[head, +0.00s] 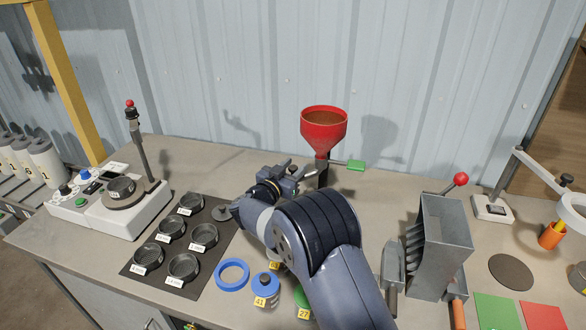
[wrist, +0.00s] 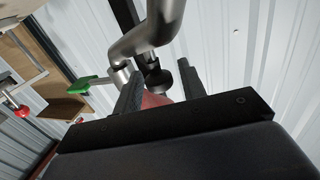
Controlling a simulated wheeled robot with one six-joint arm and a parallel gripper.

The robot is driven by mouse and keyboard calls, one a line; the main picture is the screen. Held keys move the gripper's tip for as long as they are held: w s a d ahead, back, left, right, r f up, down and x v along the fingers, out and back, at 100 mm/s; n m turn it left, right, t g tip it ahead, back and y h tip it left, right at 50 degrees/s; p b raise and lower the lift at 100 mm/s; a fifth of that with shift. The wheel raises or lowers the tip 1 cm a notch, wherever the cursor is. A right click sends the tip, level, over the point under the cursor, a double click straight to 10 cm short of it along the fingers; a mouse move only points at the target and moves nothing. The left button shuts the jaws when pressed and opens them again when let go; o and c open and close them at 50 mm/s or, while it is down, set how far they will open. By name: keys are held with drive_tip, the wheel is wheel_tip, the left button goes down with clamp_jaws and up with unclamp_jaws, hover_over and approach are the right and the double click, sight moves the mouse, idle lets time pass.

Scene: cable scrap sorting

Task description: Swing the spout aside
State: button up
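The red funnel (head: 323,125) stands upright at the back of the bench, with a green handle (head: 356,165) on its right side. A bent grey metal spout (wrist: 150,32) shows in the wrist view, with a dark knob (wrist: 158,78) by its end. The green handle (wrist: 88,86) is left of it there, and red of the funnel shows dimly behind my fingers. My gripper (head: 296,170) is just in front of the funnel's base. In the wrist view my gripper (wrist: 160,84) has its two dark fingers apart, one on each side of the knob. Contact cannot be told.
Several sieves lie on a dark mat (head: 222,243) to the left, near a shaker device (head: 125,212). A blue ring (head: 232,274) and small bottle (head: 265,289) are beside my arm. A grey metal divider box (head: 442,247) with a red-knobbed lever stands to the right.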

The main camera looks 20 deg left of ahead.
drive_tip(key=shift+o, duration=0.2)
drive_tip(key=b+v, duration=0.2)
drive_tip(key=v, duration=0.8)
drive_tip(key=shift+s, duration=0.4)
drive_tip(key=shift+a, duration=0.1)
drive_tip(key=shift+c, duration=0.2)
